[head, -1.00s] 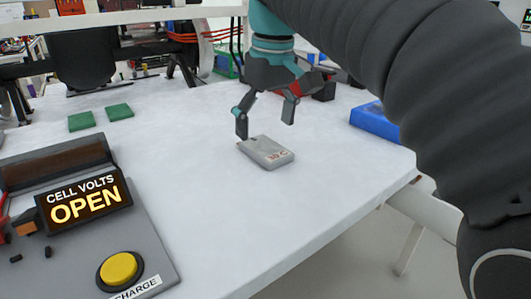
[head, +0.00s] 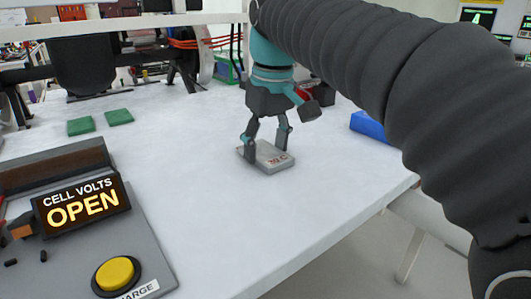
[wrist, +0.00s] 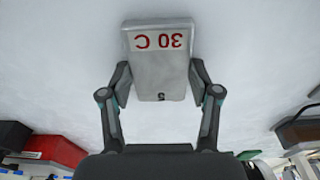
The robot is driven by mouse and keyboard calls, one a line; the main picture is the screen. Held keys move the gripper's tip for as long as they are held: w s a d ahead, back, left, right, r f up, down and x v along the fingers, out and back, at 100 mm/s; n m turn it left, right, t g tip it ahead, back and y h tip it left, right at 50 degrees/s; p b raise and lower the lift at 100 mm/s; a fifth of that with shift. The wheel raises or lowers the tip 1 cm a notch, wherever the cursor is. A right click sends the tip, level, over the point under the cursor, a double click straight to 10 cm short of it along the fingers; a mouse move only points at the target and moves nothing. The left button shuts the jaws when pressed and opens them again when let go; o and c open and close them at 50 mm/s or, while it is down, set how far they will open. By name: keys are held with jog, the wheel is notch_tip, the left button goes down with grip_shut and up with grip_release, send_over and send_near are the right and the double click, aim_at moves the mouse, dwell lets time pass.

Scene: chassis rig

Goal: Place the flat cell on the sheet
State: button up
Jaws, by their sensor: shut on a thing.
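The flat cell (head: 275,160) is a light grey flat block lying on the white table in the head view. In the wrist view the flat cell (wrist: 159,75) shows a red "30 C" label, upside down, and a small dark mark near its lower end. My gripper (head: 267,150) is down at the cell, with one finger on each side. In the wrist view my gripper (wrist: 159,82) is shut on the cell's two long sides. I cannot tell which surface is the sheet; the white tabletop (head: 200,190) looks plain.
A grey charger box (head: 140,240) with a "CELL VOLTS OPEN" display (head: 82,205) and a yellow button (head: 115,271) stands at left front. Two green pads (head: 119,117) lie at the back left. A blue block (head: 368,127) is at right near the table edge.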

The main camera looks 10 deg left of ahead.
aim_at(264, 150)
jog(key=shift+r, duration=0.1)
jog(key=shift+r, duration=0.6)
notch_tip(264, 150, up, 3)
jog(key=shift+f+p, duration=0.15)
jog(key=shift+p, duration=0.45)
jog(key=s+d+r, duration=0.6)
jog(key=d, duration=0.3)
jog(key=shift+s+d+r, duration=0.25)
jog(key=shift+s+r, duration=0.1)
jog(key=shift+r, duration=0.05)
jog(key=shift+s, duration=0.15)
